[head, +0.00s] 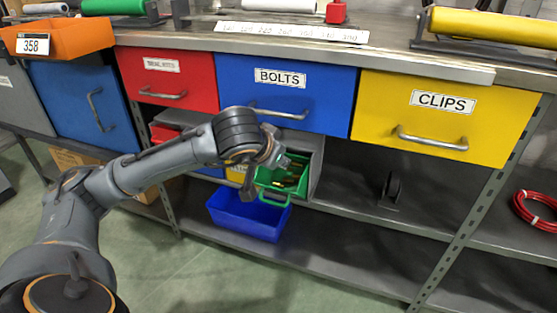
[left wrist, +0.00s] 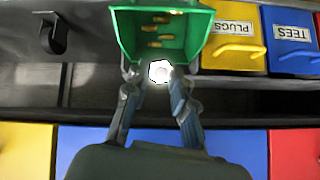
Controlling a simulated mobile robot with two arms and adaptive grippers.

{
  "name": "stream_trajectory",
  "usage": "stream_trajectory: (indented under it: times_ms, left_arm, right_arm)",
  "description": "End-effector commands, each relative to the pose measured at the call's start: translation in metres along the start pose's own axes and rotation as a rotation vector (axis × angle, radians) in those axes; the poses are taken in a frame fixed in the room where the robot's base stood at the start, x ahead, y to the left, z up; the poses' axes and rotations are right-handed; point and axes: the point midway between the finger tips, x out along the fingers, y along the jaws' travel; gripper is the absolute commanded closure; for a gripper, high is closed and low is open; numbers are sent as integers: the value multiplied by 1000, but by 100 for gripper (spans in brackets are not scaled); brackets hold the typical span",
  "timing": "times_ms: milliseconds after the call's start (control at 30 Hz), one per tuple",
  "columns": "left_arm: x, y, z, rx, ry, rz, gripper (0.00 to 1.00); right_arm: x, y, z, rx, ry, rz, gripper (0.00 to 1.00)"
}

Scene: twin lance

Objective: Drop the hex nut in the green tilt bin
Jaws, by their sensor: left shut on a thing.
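The green tilt bin (head: 268,179) is tipped open under the blue BOLTS drawer, with several brass-coloured pieces inside. It also shows at the top of the left wrist view (left wrist: 122,35). My left gripper (head: 281,160) is at the bin's opening in the head view. In the left wrist view my left gripper (left wrist: 158,76) is shut on the hex nut (left wrist: 159,71), a pale, bright nut held between the fingertips. There the nut overlaps the bin's near edge; I cannot tell its height over the bin. In the head view the nut is hidden. My right gripper is not in view.
A blue open bin (head: 248,219) sits below the green one. The blue BOLTS drawer (head: 290,94) and yellow CLIPS drawer (head: 440,120) are above. PLUGS (left wrist: 234,45) and TEES (left wrist: 291,40) bins are beside the green bin. A dark bracket (head: 391,190) stands on the shelf.

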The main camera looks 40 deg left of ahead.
Motion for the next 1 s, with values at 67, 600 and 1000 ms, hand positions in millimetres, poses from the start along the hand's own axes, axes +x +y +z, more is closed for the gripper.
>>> stream_trajectory:
  times_ms: [67, 600, 1000]
  left_arm:
    - [0, -1, 0, -1, 1, -1, 100]
    - [0, -1, 0, -1, 1, -1, 49]
    - [-30, -1, -2, 0, 6, -1, 49]
  right_arm:
    - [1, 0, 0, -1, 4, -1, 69]
    - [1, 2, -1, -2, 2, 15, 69]
    - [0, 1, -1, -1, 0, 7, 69]
